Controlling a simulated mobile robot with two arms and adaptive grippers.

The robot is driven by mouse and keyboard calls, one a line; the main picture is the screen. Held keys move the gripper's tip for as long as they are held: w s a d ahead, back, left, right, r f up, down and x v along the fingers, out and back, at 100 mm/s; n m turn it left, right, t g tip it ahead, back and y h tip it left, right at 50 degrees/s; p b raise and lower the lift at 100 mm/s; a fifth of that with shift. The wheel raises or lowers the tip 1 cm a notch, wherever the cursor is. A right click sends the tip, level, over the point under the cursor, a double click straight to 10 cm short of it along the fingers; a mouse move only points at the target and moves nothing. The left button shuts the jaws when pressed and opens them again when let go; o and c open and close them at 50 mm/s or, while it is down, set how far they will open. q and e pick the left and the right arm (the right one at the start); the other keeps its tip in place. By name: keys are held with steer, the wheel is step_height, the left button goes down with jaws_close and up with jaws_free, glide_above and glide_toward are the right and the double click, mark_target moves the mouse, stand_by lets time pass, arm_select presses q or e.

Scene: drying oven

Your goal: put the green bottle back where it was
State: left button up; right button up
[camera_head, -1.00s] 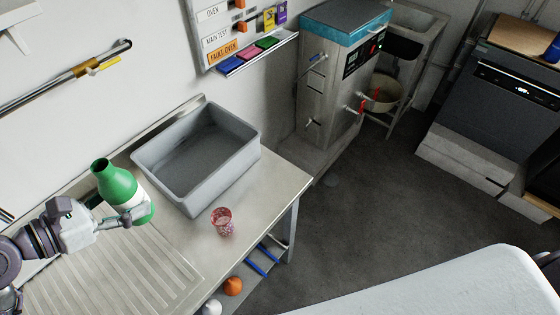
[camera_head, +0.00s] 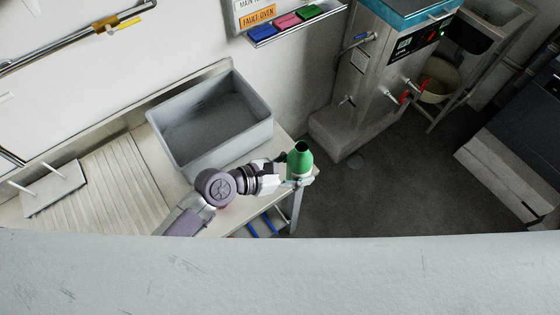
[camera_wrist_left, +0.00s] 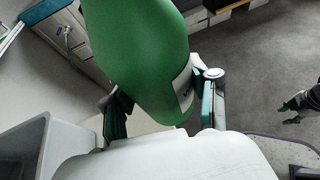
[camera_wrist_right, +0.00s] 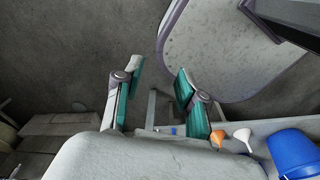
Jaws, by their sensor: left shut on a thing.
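The green bottle (camera_head: 300,158) has a dark open mouth and a pale label band. My left gripper (camera_head: 287,176) is shut around its lower body and holds it nearly upright. In the head view it overlaps the right end of the counter (camera_head: 130,185); I cannot tell whether its base touches. In the left wrist view the bottle (camera_wrist_left: 140,50) sits between both fingers, its label against the right finger. My right gripper (camera_wrist_right: 158,85) is open and empty in the right wrist view, and is not in the head view.
A grey basin (camera_head: 205,140) stands on the counter left of the bottle. A steel machine (camera_head: 370,75) stands beyond on the floor. In the right wrist view, an orange funnel (camera_wrist_right: 217,138), a white funnel (camera_wrist_right: 244,137) and a blue bucket (camera_wrist_right: 295,152) are on a shelf.

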arm_select(q)
steer(key=w+a+f, duration=0.1)
steer(key=w, duration=0.1)
steer(key=w+a+f+b, duration=0.1)
steer(key=w+a+f, duration=0.1)
steer(key=w, duration=0.1)
steer(key=w+a+f, duration=0.1)
steer(key=w+f, duration=0.1)
steer(key=shift+w+a+f+b, duration=0.1)
steer(key=shift+w+a+b, duration=0.05)
steer(key=shift+w+b, duration=0.15)
step_height(320, 180, down, 4)
steer(key=shift+r+b, duration=0.1)
steer(key=shift+b, duration=0.3)
arm_select(e)
steer(key=f, duration=0.1)
steer(key=w+d+f, duration=0.1)
steer(key=shift+f, duration=0.35)
steer(key=shift+a, duration=0.1)
arm_select(q)
steer(key=shift+s, duration=0.1)
steer(key=o, duration=1.4)
steer(key=shift+f, duration=0.2)
steer(key=shift+c, duration=0.2)
arm_select(e)
steer(key=shift+s+a+f, duration=0.1)
